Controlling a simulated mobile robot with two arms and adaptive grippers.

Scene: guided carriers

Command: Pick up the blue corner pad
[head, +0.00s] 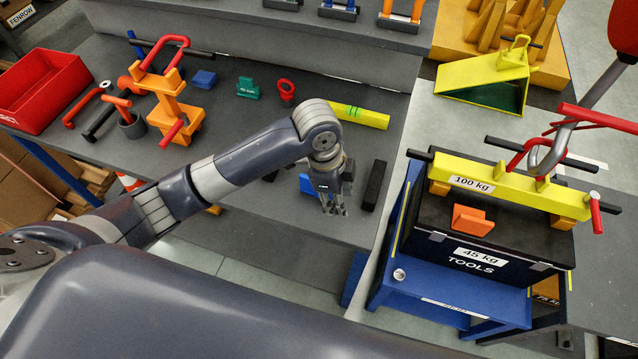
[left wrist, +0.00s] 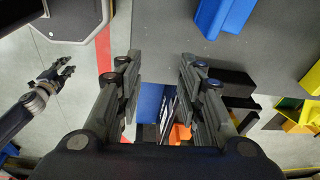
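A blue corner pad (head: 306,187) lies on the grey table, partly hidden behind my left gripper in the head view. A blue angled piece, apparently this pad (left wrist: 226,14), shows at the top of the left wrist view, to the right of the fingers and apart from them. My left gripper (head: 334,207) points down over the table's front part. Its fingers (left wrist: 160,62) are spread with nothing between them. A second blue block (head: 204,79) lies farther back on the table. My right gripper (left wrist: 62,73) shows small at the left of the wrist view, its fingers apart.
A black bar (head: 374,186) lies just right of my left gripper. Behind are a yellow level (head: 358,116), a green pad (head: 248,88), a red ring piece (head: 287,90) and orange clamps (head: 165,100). To the right stands a blue stand (head: 450,300) bearing a black toolbox (head: 500,235).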

